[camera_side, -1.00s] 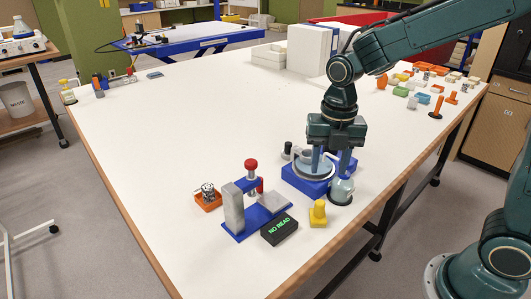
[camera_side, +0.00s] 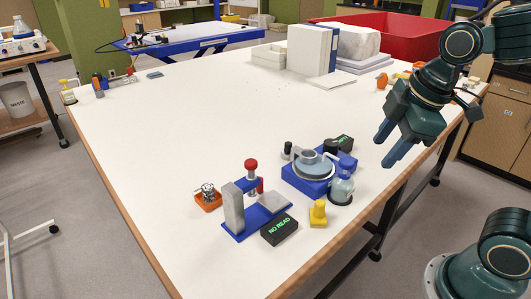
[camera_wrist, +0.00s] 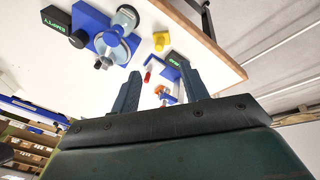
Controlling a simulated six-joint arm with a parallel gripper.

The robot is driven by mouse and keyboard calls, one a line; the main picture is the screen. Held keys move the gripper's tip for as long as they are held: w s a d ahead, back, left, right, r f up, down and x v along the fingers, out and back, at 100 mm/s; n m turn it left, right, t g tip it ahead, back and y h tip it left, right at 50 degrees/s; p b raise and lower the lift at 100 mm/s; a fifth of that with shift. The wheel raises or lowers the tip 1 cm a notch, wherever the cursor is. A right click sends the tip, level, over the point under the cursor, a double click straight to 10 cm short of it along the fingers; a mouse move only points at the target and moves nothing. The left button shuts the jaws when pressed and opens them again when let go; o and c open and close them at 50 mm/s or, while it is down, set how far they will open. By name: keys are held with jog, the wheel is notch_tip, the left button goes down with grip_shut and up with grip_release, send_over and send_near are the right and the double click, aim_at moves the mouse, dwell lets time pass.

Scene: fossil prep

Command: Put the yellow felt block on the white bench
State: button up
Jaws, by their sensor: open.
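A small yellow piece (camera_side: 318,213), stepped with a raised top, stands on the white bench (camera_side: 210,125) near the right front edge. It is just right of a black "NO READ" display and in front of a glass bottle. I cannot tell from its surface whether it is felt. It also shows in the wrist view (camera_wrist: 161,41), near the bench edge. My gripper (camera_side: 383,151) is open and empty, raised over the right side of the bench, apart from the yellow piece. Its two fingers also show in the wrist view (camera_wrist: 160,74).
A blue turntable base (camera_side: 303,182) with a grey-blue disc, a glass bottle (camera_side: 341,190) and a second display (camera_side: 339,144) stand behind the yellow piece. A blue press stand (camera_side: 246,212) and an orange tray (camera_side: 208,200) are left.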

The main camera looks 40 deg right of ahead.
jog(key=shift+s+d+r+m+t, duration=0.1)
jog(key=shift+s+r+m+t, duration=0.15)
jog(key=shift+s+m, duration=1.05)
jog(key=shift+s+d+r+m+t, duration=0.15)
jog(key=shift+s+m+t, duration=0.35)
jog(key=shift+m, duration=1.4)
jog(key=shift+s+d+r+m+t, duration=0.15)
jog(key=shift+s+m, duration=0.9)
jog(key=shift+m, duration=0.55)
